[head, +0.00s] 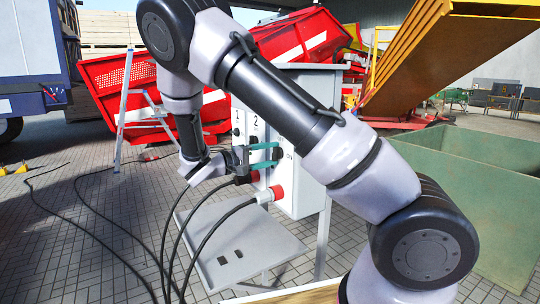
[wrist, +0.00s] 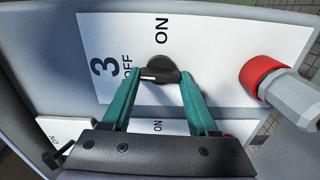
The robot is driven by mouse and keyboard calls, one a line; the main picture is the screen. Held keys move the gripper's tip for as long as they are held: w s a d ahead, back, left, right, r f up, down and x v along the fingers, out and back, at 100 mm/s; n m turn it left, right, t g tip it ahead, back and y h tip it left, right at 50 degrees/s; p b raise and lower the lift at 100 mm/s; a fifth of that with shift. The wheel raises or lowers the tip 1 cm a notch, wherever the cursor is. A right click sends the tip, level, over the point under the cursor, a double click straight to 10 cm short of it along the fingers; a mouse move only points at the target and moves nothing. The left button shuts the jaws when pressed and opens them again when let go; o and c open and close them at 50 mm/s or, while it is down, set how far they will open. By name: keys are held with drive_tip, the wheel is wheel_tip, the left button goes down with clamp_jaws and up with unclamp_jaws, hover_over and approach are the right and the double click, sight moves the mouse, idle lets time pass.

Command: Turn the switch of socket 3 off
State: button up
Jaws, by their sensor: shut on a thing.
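The switch of socket 3 (wrist: 160,66) is a dark round knob with a raised bar, on a white label plate marked 3, OFF and ON. The bar lies roughly crosswise in the wrist view, with a pale mark at its left end, on the OFF side. My gripper (wrist: 160,78) has its teal fingers on either side of the bar, shut on it. In the head view my gripper (head: 277,155) is at the front of the socket box (head: 305,196). Switch 3 cannot be made out there behind the fingers.
A red plug (wrist: 262,76) sits right of the switch in the wrist view. Black cables hang from plugs (head: 269,194) below my gripper, above a grey plate (head: 245,245). A green crate (head: 490,195) stands at the right, a stepladder (head: 125,110) at the left.

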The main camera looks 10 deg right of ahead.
drive_tip(key=shift+a+n, duration=0.1)
drive_tip(key=shift+n, duration=0.3)
drive_tip(key=o, duration=1.4)
drive_tip(key=v, duration=1)
drive_tip(key=shift+s+a, duration=0.1)
drive_tip(key=shift+a, duration=0.25)
